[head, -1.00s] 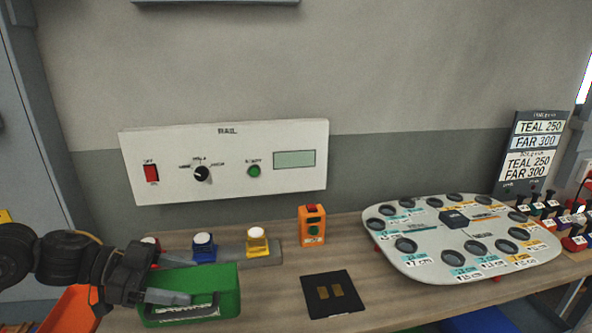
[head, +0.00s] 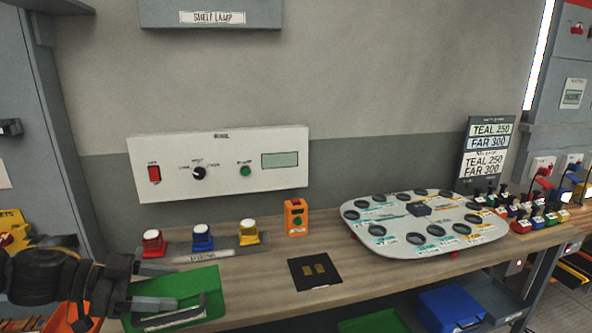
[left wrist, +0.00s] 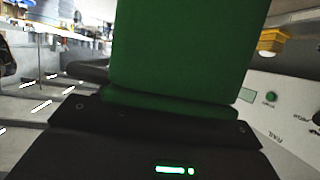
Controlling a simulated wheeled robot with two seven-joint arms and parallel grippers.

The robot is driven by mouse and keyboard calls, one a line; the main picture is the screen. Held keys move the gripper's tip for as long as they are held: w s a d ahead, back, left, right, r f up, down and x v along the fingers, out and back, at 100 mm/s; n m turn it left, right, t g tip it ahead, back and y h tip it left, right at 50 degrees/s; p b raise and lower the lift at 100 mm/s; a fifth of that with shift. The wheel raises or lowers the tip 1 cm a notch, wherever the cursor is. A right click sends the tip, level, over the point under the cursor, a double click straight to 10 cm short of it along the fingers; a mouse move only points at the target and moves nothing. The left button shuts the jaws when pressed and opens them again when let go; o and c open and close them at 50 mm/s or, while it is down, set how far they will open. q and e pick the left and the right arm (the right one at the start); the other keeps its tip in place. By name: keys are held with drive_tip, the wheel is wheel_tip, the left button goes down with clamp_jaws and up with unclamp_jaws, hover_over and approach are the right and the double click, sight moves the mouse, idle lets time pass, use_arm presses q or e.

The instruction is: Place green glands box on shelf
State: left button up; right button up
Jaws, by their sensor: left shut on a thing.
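The green box (head: 203,289) is at the lower left of the head view, in front of the bench's near edge or over it; I cannot tell which. In the left wrist view the green box (left wrist: 182,50) fills the upper middle, close to the dark gripper body. Its contents and any label are not readable. A shelf level under the bench holds a blue bin (head: 450,309) and part of a green bin (head: 374,324). My right gripper is not in view.
On the wooden bench (head: 262,270) stand red, blue and yellow buttons (head: 202,238), an orange device (head: 296,217), a black pad (head: 314,270) and a grey round-holed board (head: 415,225). A white control panel (head: 220,163) is on the wall. An orange bin (head: 85,318) is at lower left.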

use_arm(q)
drive_tip(key=shift+w+d+f+n+t, duration=0.3)
drive_tip(key=shift+w+f+n+t, duration=0.2)
drive_tip(key=shift+w+f+t, duration=0.15)
drive_tip(key=shift+n+t+y, duration=0.6)
drive_tip(key=shift+n+t, duration=0.05)
drive_tip(key=shift+n, duration=0.05)
drive_tip(key=f, duration=0.1)
drive_tip(key=s+f, duration=0.1)
drive_tip(key=f, duration=0.2)
drive_tip(key=shift+s+d+f, duration=0.2)
drive_tip(key=shift+d, duration=0.2)
drive_tip(key=s+d+f, duration=0.1)
drive_tip(key=s+f, duration=0.3)
drive_tip(key=f, duration=0.2)
drive_tip(key=shift+f+n+t, duration=0.3)
drive_tip(key=shift+f, duration=0.1)
